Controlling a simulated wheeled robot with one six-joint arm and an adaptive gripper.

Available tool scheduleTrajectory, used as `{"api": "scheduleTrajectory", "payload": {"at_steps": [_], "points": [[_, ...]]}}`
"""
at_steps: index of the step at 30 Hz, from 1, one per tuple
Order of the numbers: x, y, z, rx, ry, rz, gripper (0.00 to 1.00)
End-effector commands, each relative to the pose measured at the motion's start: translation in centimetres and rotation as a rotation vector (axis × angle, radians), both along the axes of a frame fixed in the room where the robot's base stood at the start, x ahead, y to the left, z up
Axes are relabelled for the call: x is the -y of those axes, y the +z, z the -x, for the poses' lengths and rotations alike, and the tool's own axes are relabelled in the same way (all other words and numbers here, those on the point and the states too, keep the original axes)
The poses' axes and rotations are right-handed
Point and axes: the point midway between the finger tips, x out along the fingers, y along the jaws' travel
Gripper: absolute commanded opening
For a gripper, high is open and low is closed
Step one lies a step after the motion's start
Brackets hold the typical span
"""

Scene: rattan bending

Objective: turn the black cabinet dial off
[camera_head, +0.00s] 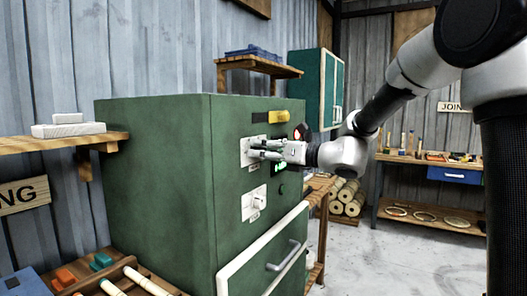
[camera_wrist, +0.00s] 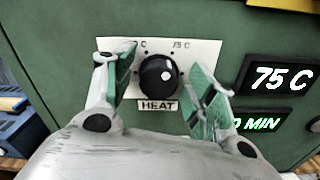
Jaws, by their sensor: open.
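The black dial (camera_wrist: 159,75) sits on a white plate (camera_wrist: 150,49) with a HEAT label (camera_wrist: 158,105) below it, in the wrist view. I cannot tell whether the fingers touch the dial. A display (camera_wrist: 280,79) to the right reads 75 C.
Below on the cabinet front is a second plate with a white knob (camera_head: 258,201). Lower down a white-edged drawer with a handle (camera_head: 284,257) stands out. A wooden shelf (camera_head: 115,138) is at the left. Open floor (camera_head: 370,250) lies to the right.

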Motion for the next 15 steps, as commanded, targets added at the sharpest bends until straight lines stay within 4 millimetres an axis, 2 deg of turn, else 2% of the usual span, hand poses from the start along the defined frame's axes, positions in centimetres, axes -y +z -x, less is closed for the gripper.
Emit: {"api": "scheduleTrajectory", "payload": {"at_steps": [7,12,15], "points": [[-0.1,0.01,-0.05,0.001,0.0,0.001,0.56],[-0.09,0.01,-0.04,0.001,0.0,0.001,0.25],[-0.08,0.0,-0.05,0.001,0.0,0.001,0.1]]}}
